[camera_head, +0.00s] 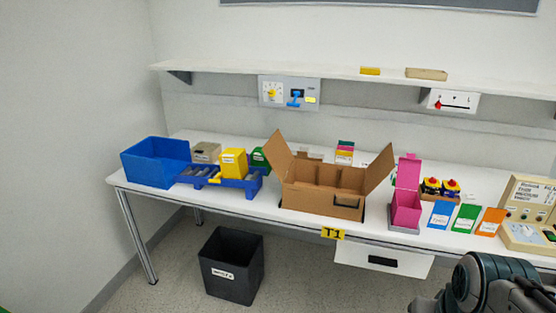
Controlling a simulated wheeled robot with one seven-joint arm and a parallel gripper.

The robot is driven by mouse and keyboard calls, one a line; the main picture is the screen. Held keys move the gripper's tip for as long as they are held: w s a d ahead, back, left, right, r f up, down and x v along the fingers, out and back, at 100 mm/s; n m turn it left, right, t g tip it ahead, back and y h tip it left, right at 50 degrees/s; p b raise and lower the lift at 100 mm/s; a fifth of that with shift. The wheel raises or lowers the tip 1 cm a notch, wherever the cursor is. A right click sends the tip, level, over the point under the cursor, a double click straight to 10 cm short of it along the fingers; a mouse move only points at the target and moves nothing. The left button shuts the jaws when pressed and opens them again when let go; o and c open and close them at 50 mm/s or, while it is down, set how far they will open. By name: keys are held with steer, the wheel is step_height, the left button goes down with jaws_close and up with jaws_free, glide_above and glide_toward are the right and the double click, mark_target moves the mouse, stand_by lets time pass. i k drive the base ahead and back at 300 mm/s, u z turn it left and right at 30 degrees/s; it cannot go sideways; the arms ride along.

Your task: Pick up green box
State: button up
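A green box (259,158) stands on the white table, left of the open cardboard box. It is partly hidden behind the yellow box (233,162) and the blue rack. A flat green card or panel (466,218) lies towards the right of the table, between a blue one and an orange one. Dark links of my arm show at the lower right corner, well away from the green box. I cannot make out my gripper's fingers there.
A blue bin (155,162), a blue roller rack (240,184) and a grey-beige box (206,152) stand at the left. The cardboard box (322,199) has flaps spread. A pink open box (405,210) and control panel (526,215) stand right. A black bin (231,268) is on the floor.

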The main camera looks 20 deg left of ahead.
mark_target(257, 160)
steer(key=u, duration=0.85)
steer(key=i, duration=0.75)
steer(key=u, duration=0.75)
steer(key=i, duration=0.7)
steer(key=z, duration=0.7)
steer(key=i, duration=0.85)
steer(key=z, duration=0.15)
